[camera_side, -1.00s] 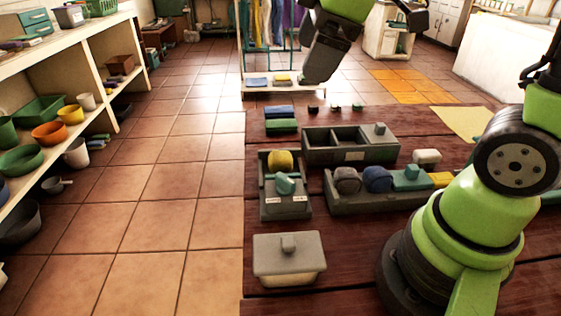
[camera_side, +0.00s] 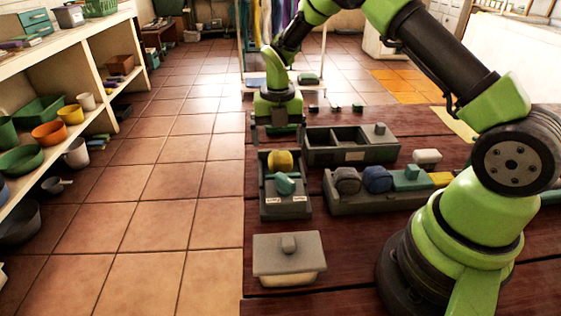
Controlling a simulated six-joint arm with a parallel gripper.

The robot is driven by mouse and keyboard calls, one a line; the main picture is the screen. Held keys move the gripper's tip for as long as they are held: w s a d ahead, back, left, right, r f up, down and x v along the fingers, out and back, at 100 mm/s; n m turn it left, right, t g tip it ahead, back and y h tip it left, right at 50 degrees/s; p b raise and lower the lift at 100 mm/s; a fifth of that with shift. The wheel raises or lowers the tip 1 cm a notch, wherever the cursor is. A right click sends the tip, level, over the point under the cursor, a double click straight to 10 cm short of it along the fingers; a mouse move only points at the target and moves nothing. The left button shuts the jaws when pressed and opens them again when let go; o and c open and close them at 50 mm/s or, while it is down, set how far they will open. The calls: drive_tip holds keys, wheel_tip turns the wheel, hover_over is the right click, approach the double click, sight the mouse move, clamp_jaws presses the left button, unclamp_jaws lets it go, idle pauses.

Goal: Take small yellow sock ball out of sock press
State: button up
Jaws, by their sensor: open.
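The small yellow sock ball (camera_side: 280,160) sits at the back end of a grey open-topped box, which I take to be the sock press (camera_side: 285,210). A teal knobbed piece (camera_side: 286,184) is just in front of the ball in the same box. My gripper (camera_side: 278,138) points down behind the ball, higher in the picture, with its fingers open and apart and nothing between them. It appears clear of the ball; its exact height is hard to tell.
A grey divided box (camera_side: 350,155) stands right of the gripper. A long grey tray (camera_side: 375,203) holds dark and blue balls, a teal block and a yellow piece. A lidded box (camera_side: 289,260) is at the front. Bare wood table (camera_side: 345,238) lies between them.

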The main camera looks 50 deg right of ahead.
sight(281, 154)
drive_tip(key=f, duration=0.6)
drive_tip(key=shift+s+d, duration=0.1)
drive_tip(key=shift+s, duration=0.2)
drive_tip(key=shift+r, duration=0.1)
drive_tip(key=shift+c, duration=0.5)
drive_tip(key=c, duration=0.9)
